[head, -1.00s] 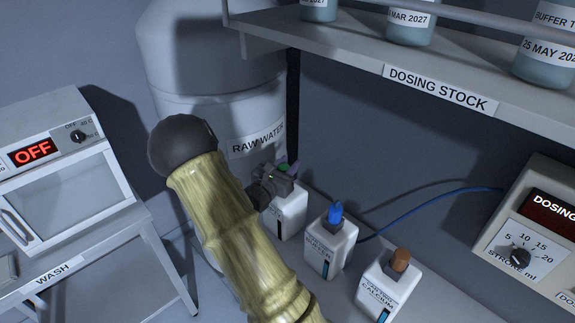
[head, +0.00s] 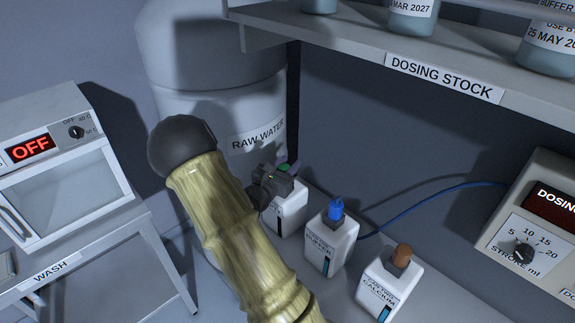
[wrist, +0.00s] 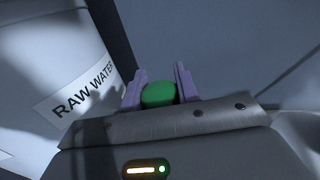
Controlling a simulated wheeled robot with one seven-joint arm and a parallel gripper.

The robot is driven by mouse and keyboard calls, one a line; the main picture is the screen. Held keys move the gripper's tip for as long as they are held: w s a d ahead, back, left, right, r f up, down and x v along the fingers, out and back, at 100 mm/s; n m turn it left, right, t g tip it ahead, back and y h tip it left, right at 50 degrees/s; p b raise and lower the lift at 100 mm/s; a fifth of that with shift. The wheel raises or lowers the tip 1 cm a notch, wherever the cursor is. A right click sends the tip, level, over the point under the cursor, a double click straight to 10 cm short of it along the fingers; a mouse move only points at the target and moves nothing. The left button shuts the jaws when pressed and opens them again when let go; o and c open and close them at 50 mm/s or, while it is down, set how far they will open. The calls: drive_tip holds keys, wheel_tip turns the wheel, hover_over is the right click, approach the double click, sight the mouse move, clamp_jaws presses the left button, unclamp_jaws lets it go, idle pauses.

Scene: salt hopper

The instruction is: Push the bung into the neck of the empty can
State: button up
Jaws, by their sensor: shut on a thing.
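My gripper (head: 288,168) is at the left can, with its purple fingers shut on a green bung (wrist: 158,94). In the wrist view the gripper (wrist: 159,88) shows a finger on each side of the bung. The left can (head: 290,208) is white, and its front strip looks dark with no blue showing. My gripper covers its neck, so I cannot tell whether the bung is in the neck or just above it. The middle can (head: 330,243) has a blue bung (head: 336,209). The right can (head: 390,285) has a brown bung (head: 402,255).
A raw water tank (head: 220,105) stands behind the left can. The dosing stock shelf (head: 340,48) overhangs at the upper right. A dosing unit (head: 530,225) with a blue hose (head: 420,205) is at right.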

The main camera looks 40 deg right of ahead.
drive_tip(key=shift+f, duration=0.1)
drive_tip(key=o, duration=1.5)
drive_tip(key=shift+o, duration=0.2)
drive_tip(key=shift+a, duration=0.1)
drive_tip(key=shift+v, duration=2.9)
drive_tip(key=shift+a, duration=0.1)
drive_tip(key=b+v, duration=0.4)
drive_tip(key=v, duration=1.3)
drive_tip(key=shift+s, duration=0.2)
